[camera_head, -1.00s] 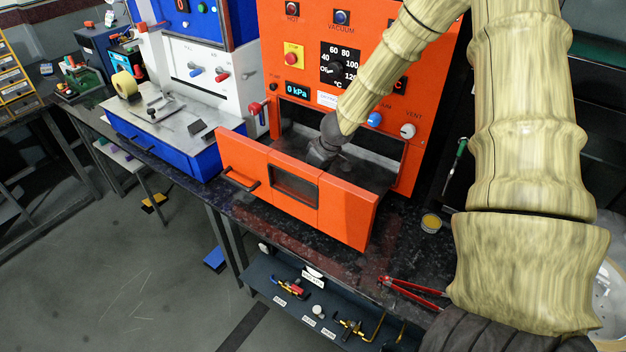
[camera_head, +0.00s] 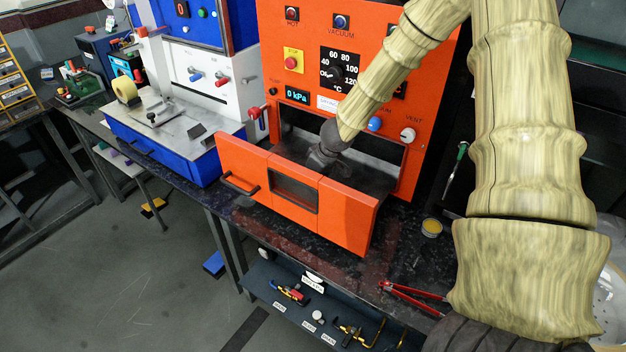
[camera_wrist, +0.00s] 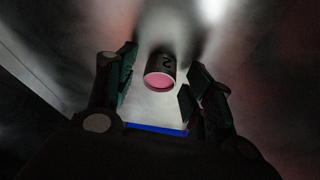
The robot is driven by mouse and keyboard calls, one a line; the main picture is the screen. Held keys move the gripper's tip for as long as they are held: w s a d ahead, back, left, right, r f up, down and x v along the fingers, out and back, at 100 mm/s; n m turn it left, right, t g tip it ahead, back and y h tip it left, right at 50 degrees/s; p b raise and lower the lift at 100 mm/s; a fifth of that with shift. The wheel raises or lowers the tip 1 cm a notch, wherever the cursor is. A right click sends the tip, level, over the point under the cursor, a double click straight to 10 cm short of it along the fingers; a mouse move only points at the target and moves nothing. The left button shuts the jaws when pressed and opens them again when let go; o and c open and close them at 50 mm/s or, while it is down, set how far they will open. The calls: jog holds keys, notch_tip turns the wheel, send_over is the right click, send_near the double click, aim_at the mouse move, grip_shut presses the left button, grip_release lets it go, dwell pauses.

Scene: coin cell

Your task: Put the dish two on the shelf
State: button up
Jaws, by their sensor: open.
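Dish two (camera_wrist: 161,70) shows in the wrist view as a small dark cylinder marked "2" with a pink round face. It lies between and just ahead of the fingers of my gripper (camera_wrist: 158,92), on a bright metal surface, and a gap shows on each side of it. My gripper is open. In the head view my gripper (camera_head: 328,150) reaches into the open drawer of the orange oven, and its fingers and the dish are hidden there. The shelf (camera_head: 288,312) under the bench carries several labelled spots with small tools.
The orange drawer front (camera_head: 297,190) stands pulled out, with walls around my gripper. A small yellow tin (camera_head: 432,227) and red-handled pliers (camera_head: 412,295) lie on the dark bench right of the drawer. A blue machine (camera_head: 165,140) stands to the left.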

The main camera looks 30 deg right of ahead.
jog(key=a+p+v, duration=0.1)
jog(key=p+v, duration=0.5)
jog(key=v, duration=0.6)
jog(key=shift+d, duration=0.45)
dwell(0.6)
